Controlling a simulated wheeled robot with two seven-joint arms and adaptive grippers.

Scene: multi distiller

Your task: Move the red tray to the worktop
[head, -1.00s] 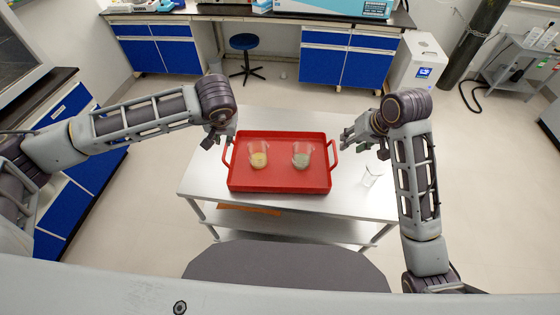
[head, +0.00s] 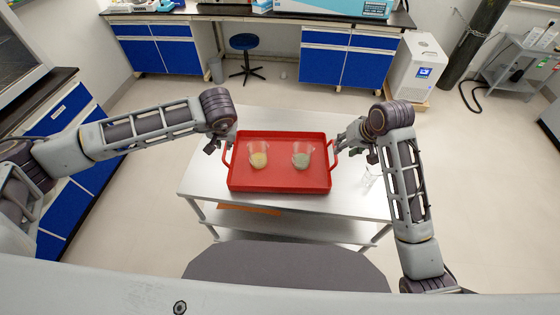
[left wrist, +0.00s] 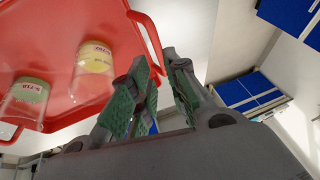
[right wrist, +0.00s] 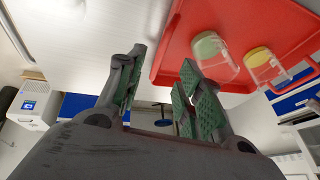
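The red tray (head: 280,182) lies on a metal table, with a handle at each end. It holds a beaker with yellow contents (head: 258,157) and a beaker with greenish contents (head: 302,157). My left gripper (head: 222,144) is at the tray's left handle; in the left wrist view its fingers (left wrist: 155,95) are open, with the handle (left wrist: 150,42) close to their tips. My right gripper (head: 347,146) is at the right handle; in the right wrist view its fingers (right wrist: 158,85) are open beside the tray edge. That near handle is mostly hidden by the fingers.
The metal table (head: 262,118) has a clear glass (head: 369,178) to the right of the tray, close to my right arm. A dark-topped bench (head: 42,98) stands at left. A long counter (head: 235,13) with equipment runs along the back, with a stool (head: 244,43) before it.

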